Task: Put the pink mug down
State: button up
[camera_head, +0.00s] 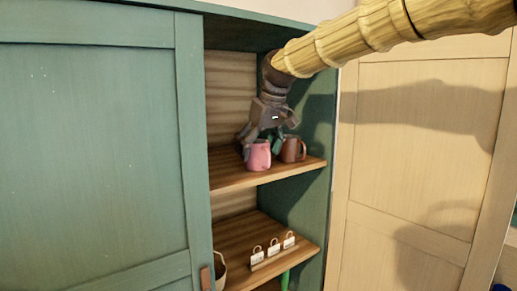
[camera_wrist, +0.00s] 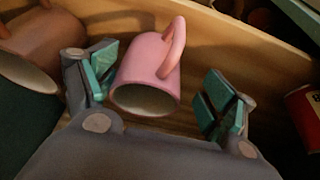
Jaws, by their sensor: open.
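The pink mug (camera_head: 258,155) stands upright on the upper wooden shelf in the head view, near its front edge. In the wrist view the pink mug (camera_wrist: 146,72) lies between the two fingers, its rim toward the palm and its handle at the far side. My gripper (camera_head: 262,138) is just above and behind the mug in the head view. In the wrist view my gripper (camera_wrist: 160,95) has its teal finger pads spread, with a gap between each pad and the mug.
A brown mug (camera_head: 292,150) stands close on the right of the pink mug, by the green side wall. A red can (camera_wrist: 305,115) shows at the right in the wrist view. A lower shelf (camera_head: 245,235) holds small padlock-like items (camera_head: 273,248). A green door (camera_head: 95,150) covers the left.

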jog(key=shift+w+f, duration=0.35)
jog(key=shift+w, duration=0.45)
jog(key=s+r+b, duration=0.1)
jog(key=s+r, duration=0.1)
jog(key=r, duration=0.1)
jog(key=shift+s+d+r+b, duration=0.15)
jog(key=shift+s+d+b, duration=0.05)
jog(key=shift+d+b, duration=0.2)
jog(key=s+d+b, duration=0.6)
jog(key=s+d, duration=0.1)
jog(key=s, duration=0.2)
